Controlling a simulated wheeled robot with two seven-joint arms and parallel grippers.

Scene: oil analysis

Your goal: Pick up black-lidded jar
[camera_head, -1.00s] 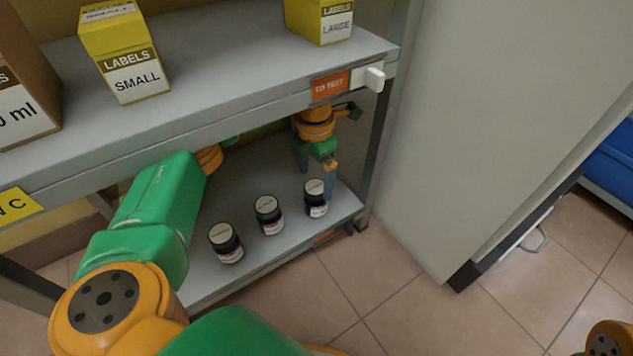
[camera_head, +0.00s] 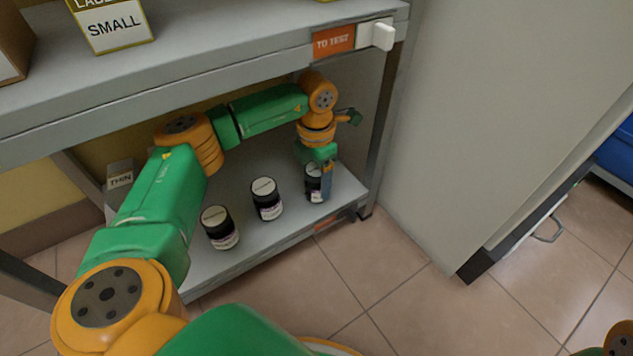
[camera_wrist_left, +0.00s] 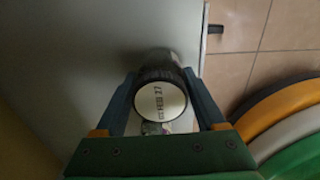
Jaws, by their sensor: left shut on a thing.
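Three dark jars with white-labelled tops stand in a row on the lower shelf: one at left (camera_head: 220,228), one in the middle (camera_head: 267,199) and one at right (camera_head: 313,186). My left gripper (camera_head: 324,183) points down at the right jar and is shut on it, partly hiding it. In the left wrist view the fingers (camera_wrist_left: 160,105) lie on either side of this jar's black-rimmed lid (camera_wrist_left: 160,102), which has a white label. The jar appears upright; I cannot tell whether it touches the shelf. My right gripper is not in view.
My left arm reaches under the upper shelf (camera_head: 200,75), above the lower shelf (camera_head: 270,240). A box marked "THIN" (camera_head: 120,178) stands at the back left. A shelf post (camera_head: 383,125) and a pale cabinet (camera_head: 480,110) are close on the right.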

